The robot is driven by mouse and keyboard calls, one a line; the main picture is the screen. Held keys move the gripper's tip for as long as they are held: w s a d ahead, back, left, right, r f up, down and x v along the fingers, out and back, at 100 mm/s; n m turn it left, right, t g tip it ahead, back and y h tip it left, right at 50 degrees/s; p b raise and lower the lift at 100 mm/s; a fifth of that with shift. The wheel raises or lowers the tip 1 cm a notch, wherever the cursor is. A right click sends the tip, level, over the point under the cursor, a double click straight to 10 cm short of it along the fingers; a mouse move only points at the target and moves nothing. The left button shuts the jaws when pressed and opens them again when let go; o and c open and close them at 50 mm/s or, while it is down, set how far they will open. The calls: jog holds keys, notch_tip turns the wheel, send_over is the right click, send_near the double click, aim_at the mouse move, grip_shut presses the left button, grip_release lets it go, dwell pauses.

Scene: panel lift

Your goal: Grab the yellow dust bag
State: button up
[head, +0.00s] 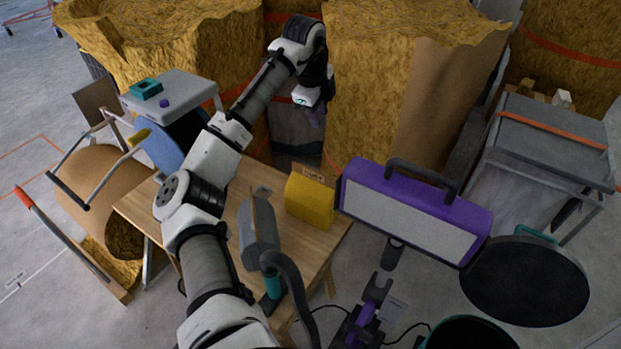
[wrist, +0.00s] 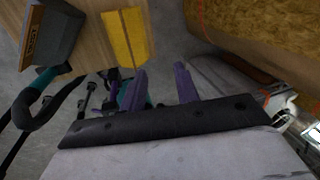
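The yellow dust bag (head: 309,204) stands upright on the right part of a wooden table (head: 333,240), with a brown cardboard piece at its top. It also shows in the wrist view (wrist: 124,40), at the top left of centre, beyond my fingers. My gripper (head: 318,117) is raised above and behind the bag in the head view, well apart from it. In the wrist view my two purple fingers (wrist: 161,84) stand apart with nothing between them, so my gripper is open and empty.
A grey sander-like tool (head: 258,225) with a dark hose stands left of the bag. A purple-framed lamp panel (head: 415,212) stands close to its right. Large straw-coloured bales (head: 370,85) rise behind. A grey cart (head: 550,140) is at the far right.

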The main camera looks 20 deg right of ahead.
notch_tip(320, 180, down, 3)
jog(key=s+a+m+g+y, duration=0.1)
jog(key=s+a+g+y, duration=0.1)
jog(key=a, duration=0.1)
jog(key=p, duration=0.1)
send_over(315, 171)
notch_tip(315, 171, down, 8)
jog(key=r, duration=0.1)
jog(key=shift+w+f+p, duration=0.1)
jog(key=shift+f+p, duration=0.8)
jog(key=shift+f, duration=2.4)
jog(key=shift+c, duration=0.4)
grip_shut()
